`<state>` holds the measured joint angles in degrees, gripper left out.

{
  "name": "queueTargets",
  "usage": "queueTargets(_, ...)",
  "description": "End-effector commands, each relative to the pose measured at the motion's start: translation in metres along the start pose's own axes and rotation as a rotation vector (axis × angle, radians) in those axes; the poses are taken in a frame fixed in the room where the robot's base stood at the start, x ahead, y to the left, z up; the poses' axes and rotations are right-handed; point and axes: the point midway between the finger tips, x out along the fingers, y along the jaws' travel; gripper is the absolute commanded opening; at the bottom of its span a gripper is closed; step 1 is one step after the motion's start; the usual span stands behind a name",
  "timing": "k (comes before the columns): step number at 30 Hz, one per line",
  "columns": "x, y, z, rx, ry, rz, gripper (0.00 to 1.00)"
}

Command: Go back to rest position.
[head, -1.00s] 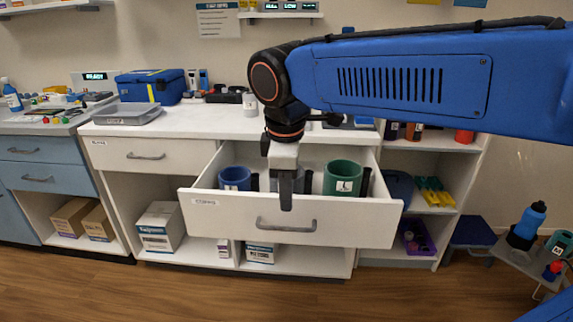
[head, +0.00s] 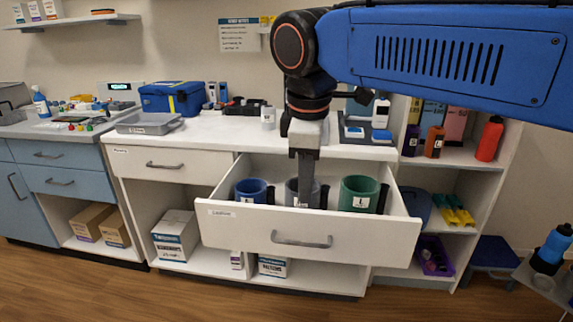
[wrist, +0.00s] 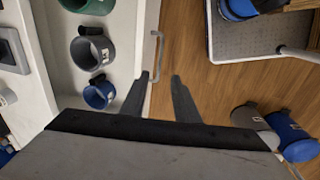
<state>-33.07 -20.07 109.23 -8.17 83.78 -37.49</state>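My gripper (head: 305,203) hangs pointing down at the open drawer (head: 310,229), with its tip in front of the grey mug in the head view. In the wrist view its two fingers (wrist: 160,77) are apart with nothing between them but floor and the drawer handle's edge, so it is open and empty. Inside the drawer stand a blue mug (head: 252,190), a grey mug (head: 317,193) partly hidden by my gripper, and a green mug (head: 357,194). The wrist view shows the grey mug (wrist: 80,52) and the blue mug (wrist: 96,96) beside the left finger.
The drawer juts out from the white counter (head: 215,133). A blue case (head: 172,98) and a grey tray (head: 150,123) stand on the counter. Shelves with bottles, including a red one (head: 489,140), are at the right. A side table (head: 545,282) stands at the far right. Floor (head: 200,298) in front is clear.

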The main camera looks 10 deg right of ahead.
Motion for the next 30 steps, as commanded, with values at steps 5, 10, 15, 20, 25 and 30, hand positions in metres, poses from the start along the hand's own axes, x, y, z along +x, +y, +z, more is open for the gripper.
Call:
queueTargets(5,0.024,-0.003,0.039,0.18,0.03,0.012,0.28)
queueTargets(10,0.061,-0.013,0.086,0.439,0.075,0.029,0.28)
queueTargets(15,0.099,-0.031,0.128,0.7,0.123,0.05,0.28)
queueTargets(20,0.136,-0.051,0.161,0.941,0.169,0.071,0.28)
queueTargets(25,0.167,-0.07,0.185,1.138,0.21,0.09,0.28)
queueTargets(30,0.181,-0.078,0.194,1.229,0.231,0.1,0.28)
